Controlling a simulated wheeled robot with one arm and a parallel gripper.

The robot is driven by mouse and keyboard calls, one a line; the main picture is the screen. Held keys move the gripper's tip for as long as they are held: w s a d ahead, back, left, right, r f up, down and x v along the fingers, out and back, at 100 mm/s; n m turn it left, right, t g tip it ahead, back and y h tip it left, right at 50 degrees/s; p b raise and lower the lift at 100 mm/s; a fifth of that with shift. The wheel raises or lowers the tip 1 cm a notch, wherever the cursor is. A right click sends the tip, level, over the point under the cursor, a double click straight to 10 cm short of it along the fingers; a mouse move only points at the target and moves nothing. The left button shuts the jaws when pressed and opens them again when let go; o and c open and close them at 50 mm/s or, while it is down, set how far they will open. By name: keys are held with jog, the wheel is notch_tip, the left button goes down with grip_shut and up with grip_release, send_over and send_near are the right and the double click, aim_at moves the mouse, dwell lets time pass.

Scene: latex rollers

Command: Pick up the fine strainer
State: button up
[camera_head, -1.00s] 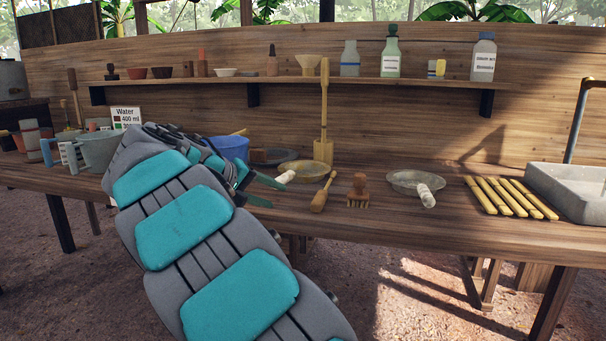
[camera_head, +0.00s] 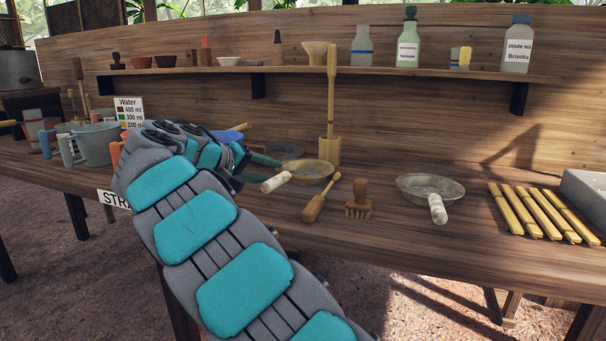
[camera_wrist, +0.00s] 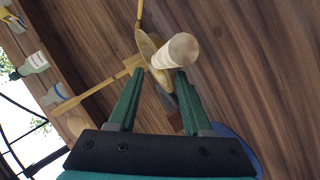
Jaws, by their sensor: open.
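A round strainer with a yellow rim (camera_head: 318,178) and a pale handle (camera_head: 276,182) lies on the bench. A grey strainer (camera_head: 415,185) with a similar pale handle lies farther right. I cannot tell from their meshes which is finer. My gripper (camera_head: 266,168) is open and empty, just left of the yellow-rimmed strainer's handle. In the wrist view, the pale handle (camera_wrist: 178,50) points toward my gripper (camera_wrist: 158,76), just beyond the green fingertips and slightly right of centre. Its rim (camera_wrist: 148,46) is partly hidden behind the handle.
A wooden paddle (camera_head: 320,200) and a brush (camera_head: 359,200) lie right of my gripper. A tall wooden pestle (camera_head: 331,120) stands behind the strainer. A blue bowl (camera_head: 228,135) is partly hidden by my arm. Yellow bars (camera_head: 540,212) lie at right. A shelf (camera_head: 380,80) with bottles runs behind.

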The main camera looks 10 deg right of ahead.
aim_at(284, 175)
jog(key=x, duration=0.6)
jog(key=shift+w+d+f+p, duration=0.1)
jog(key=shift+w+d+p, duration=0.1)
jog(key=shift+p, duration=0.2)
jog(key=shift+c, duration=0.2)
grip_shut()
